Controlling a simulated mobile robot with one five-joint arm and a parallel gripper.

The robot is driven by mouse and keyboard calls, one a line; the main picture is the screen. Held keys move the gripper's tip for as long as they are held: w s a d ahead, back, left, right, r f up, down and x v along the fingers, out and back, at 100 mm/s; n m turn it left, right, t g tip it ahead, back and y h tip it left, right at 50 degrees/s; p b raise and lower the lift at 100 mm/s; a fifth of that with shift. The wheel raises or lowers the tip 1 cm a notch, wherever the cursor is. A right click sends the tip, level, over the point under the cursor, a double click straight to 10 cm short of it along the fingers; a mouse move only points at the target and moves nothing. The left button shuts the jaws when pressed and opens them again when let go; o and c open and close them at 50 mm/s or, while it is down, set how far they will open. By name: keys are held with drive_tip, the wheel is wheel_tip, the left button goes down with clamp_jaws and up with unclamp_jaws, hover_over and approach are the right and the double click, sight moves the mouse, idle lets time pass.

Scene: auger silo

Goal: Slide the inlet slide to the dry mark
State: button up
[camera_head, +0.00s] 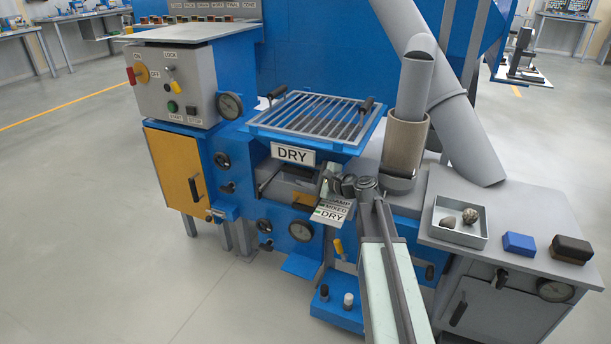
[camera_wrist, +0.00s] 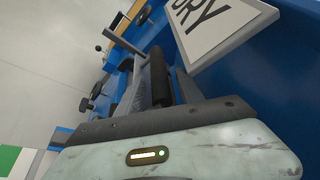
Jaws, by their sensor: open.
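The inlet slide (camera_head: 288,183) is a grey plate in the opening under the DRY sign (camera_head: 293,154); the sign also shows large in the wrist view (camera_wrist: 215,22). A tilted scale card (camera_head: 334,209) reads DAMP, MIXED, DRY from top to bottom, with green near its lower left edge. My gripper (camera_head: 328,182) is at the right end of the slide opening, beside the card. In the wrist view my gripper (camera_wrist: 160,92) is open, with a black upright grip (camera_wrist: 160,78) seen between its fingers. Contact cannot be told. My wrist hides part of the slide's right end.
A slatted grate (camera_head: 312,115) lies above the opening. A beige cylinder (camera_head: 403,145) and grey pipe stand to the right. A side table holds a stone tray (camera_head: 460,235), a blue block (camera_head: 519,244) and a dark block (camera_head: 571,249). Floor at the left is clear.

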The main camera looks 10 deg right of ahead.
clamp_jaws()
drive_tip(key=shift+s, duration=0.1)
idle(1.2)
